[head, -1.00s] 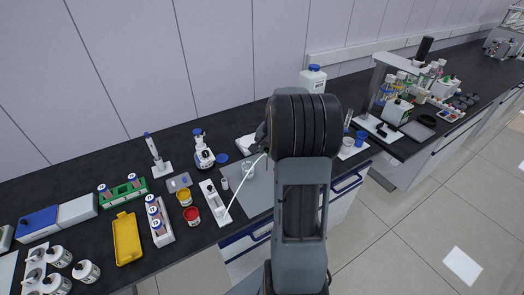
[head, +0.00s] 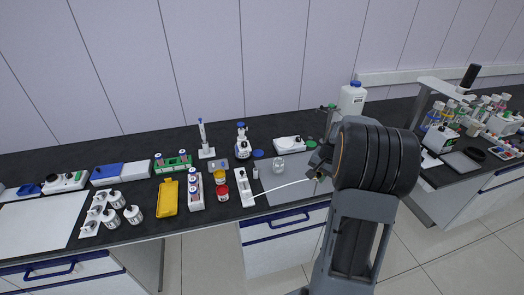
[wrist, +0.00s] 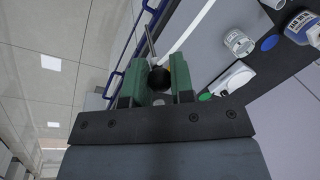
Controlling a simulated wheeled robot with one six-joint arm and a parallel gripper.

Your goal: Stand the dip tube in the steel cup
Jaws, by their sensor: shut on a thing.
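My gripper (head: 318,170) is at the right end of the grey mat (head: 288,194), partly hidden by my arm in the head view. It is shut on the dip tube (head: 281,187), a thin white, slightly bent rod pointing left and slightly down towards the white holder. In the wrist view a round black piece sits between my green fingers (wrist: 160,82). The small pale cup (head: 279,166), which looks like the steel cup, stands upright on the mat, left of my gripper and apart from the tube. It also shows in the wrist view (wrist: 238,43).
The white holder (head: 243,187) lies left of the mat, with a red-lidded jar (head: 222,191) beside it. A small grey cylinder (head: 255,173) stands near the cup. A white device (head: 289,144) and a large white bottle (head: 352,98) stand behind. The mat's front is clear.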

